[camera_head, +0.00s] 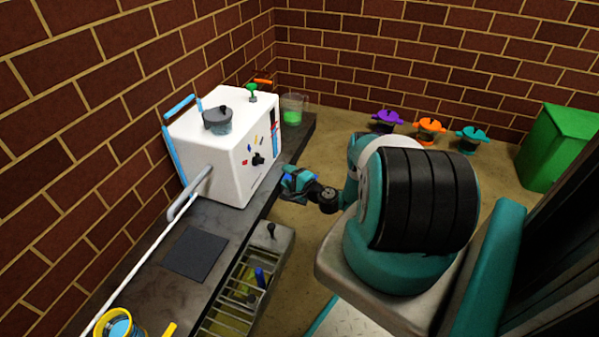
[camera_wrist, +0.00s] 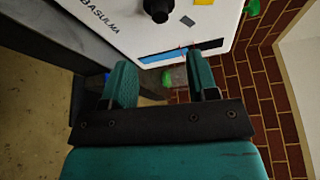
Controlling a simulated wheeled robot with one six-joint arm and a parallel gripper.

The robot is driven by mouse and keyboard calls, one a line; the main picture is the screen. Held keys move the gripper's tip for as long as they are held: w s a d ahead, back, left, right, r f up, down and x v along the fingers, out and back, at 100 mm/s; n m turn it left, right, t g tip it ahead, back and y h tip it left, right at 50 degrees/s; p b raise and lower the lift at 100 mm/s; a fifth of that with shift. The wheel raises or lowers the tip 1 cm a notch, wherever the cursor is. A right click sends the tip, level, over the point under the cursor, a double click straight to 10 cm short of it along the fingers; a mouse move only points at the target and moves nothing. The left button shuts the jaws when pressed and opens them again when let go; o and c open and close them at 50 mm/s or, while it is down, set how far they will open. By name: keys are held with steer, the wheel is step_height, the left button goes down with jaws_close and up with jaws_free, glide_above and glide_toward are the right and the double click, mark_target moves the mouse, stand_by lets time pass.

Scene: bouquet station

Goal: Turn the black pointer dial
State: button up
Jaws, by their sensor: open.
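The black pointer dial (camera_head: 258,159) is on the front face of the white machine (camera_head: 190,150), among small coloured marks. In the wrist view the dial (camera_wrist: 157,10) is at the top edge, partly cut off, on the white face (camera_wrist: 115,45) with printed letters. My gripper (camera_head: 298,181) is in front of the machine, to the right of and lower than the dial in the head view. In the wrist view my gripper (camera_wrist: 161,78) has its two teal fingers apart with nothing between them. The dial lies beyond the fingertips, not touched. Its exact pointing direction cannot be told.
A dark mat (camera_head: 196,252) lies on the counter (camera_head: 150,262) near a grey pipe (camera_head: 188,195). A beaker of green liquid (camera_head: 293,109) stands behind the machine. An open rack drawer (camera_head: 232,312) juts out below the counter. Coloured pots (camera_head: 430,130) and a green bin (camera_head: 560,150) stand farther back.

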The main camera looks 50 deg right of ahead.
steer(key=shift+s+a+r+p, duration=0.1)
steer(key=shift+s+r+p, duration=0.05)
steer(key=shift+s+p, duration=2.25)
steer(key=shift+s, duration=0.2)
